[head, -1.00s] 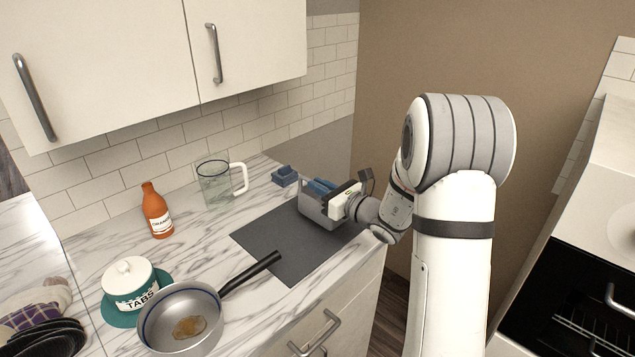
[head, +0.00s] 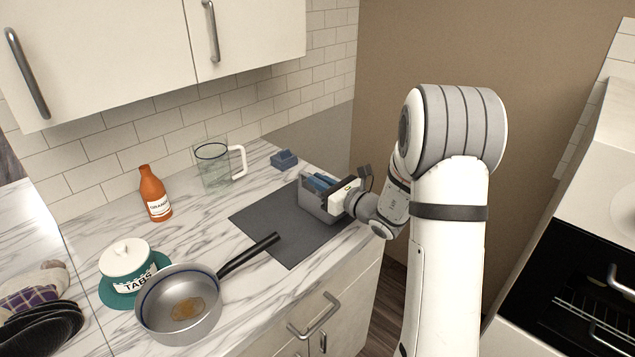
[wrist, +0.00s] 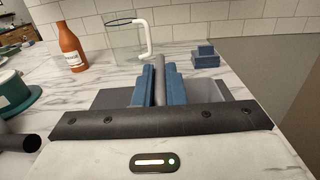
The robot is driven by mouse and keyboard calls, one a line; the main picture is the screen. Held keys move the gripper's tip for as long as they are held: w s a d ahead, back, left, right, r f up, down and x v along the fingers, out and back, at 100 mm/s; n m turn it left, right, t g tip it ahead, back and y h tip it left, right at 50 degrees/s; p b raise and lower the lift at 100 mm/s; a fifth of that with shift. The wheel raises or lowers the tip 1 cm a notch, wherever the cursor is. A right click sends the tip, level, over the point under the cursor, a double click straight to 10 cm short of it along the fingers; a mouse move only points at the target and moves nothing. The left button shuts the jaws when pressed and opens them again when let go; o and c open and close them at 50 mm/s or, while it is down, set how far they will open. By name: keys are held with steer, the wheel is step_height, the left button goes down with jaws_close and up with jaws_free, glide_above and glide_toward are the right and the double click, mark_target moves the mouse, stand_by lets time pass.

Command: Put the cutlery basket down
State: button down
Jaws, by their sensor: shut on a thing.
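The cutlery basket (head: 311,205) is a grey open box at the far right part of the counter, over the dark mat (head: 275,233). My gripper (head: 322,181) reaches it from the right, its blue fingers over the basket. In the wrist view, the fingers (wrist: 159,82) are closed on both sides of a grey upright part of the cutlery basket (wrist: 205,90). The basket looks level and at or very close to the mat. I cannot tell whether its underside touches, and the wrist housing hides much of it.
Behind the basket lie blue blocks (head: 284,160). A glass jug (head: 213,168), an orange bottle (head: 155,195) and a white-lidded pot (head: 124,262) stand to the left. A pan (head: 180,318) points its handle towards the mat.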

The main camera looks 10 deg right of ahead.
steer(key=c, duration=1.4)
jaws_free()
steer(key=b+v, duration=0.2)
steer(key=v, duration=0.6)
steer(key=s+a+n+g, duration=1.25)
steer(key=s+n, duration=0.25)
steer(key=s, duration=0.2)
steer(key=s+d+r+n+h, duration=0.1)
steer(key=s+d+n+h, duration=0.8)
steer(key=n, duration=0.5)
steer(key=shift+s+t+h, duration=0.45)
steer(key=shift+s+h, duration=0.35)
